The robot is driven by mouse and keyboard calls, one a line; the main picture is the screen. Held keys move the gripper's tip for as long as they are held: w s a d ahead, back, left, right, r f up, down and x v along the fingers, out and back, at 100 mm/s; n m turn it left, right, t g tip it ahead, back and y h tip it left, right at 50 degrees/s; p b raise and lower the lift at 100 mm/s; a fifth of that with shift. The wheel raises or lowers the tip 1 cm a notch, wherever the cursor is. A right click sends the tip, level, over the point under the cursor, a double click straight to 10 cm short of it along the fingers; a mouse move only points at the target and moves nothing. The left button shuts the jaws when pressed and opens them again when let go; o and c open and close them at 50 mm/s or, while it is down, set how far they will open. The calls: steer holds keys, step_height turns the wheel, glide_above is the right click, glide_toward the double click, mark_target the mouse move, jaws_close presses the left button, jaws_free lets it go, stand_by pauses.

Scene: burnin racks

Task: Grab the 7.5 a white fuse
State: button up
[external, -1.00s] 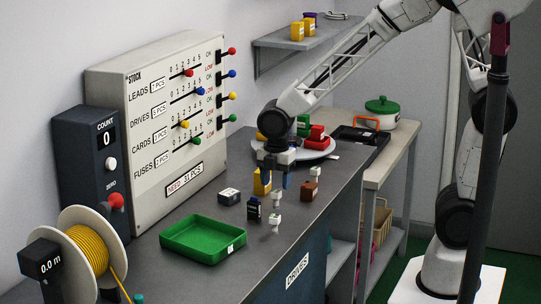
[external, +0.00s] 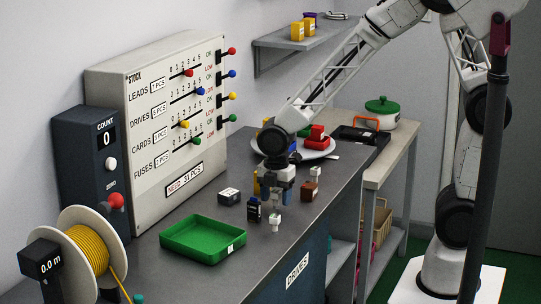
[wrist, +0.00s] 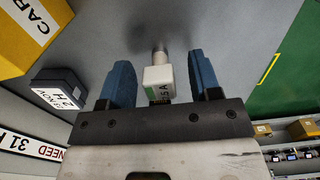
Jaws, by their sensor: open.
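In the wrist view a white fuse (wrist: 158,82) with a green patch stands between the blue fingertips of my gripper (wrist: 160,84). Its label is partly hidden; the visible part seems to end in "5 A". The fingers are open, with a gap on each side of the fuse. In the external view my gripper (external: 274,195) is low over the bench, around the rear white fuse, which it mostly hides. A second white fuse (external: 275,222) stands just in front of it, its label too small to read.
A dark blue-black block (external: 254,210) stands close left of the gripper. A black-and-white box (external: 229,196) lies farther left, and a brown block (external: 309,191) stands to the right. An empty green tray (external: 203,238) sits at the front left. The bench between tray and fuses is clear.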

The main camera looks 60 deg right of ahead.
mark_target(278, 191)
steer(key=shift+c, duration=0.4)
steer(key=c, duration=0.9)
steer(key=shift+r, duration=0.1)
steer(key=shift+r, duration=0.85)
steer(key=shift+s+r, duration=0.2)
steer(key=shift+r, duration=0.7)
steer(key=s+d, duration=0.1)
steer(key=s, duration=0.4)
steer(key=s+d+r, duration=0.1)
steer(key=s, duration=0.4)
steer(key=s+d, duration=0.1)
steer(key=s, duration=0.4)
steer(key=shift+s+d+r, duration=0.15)
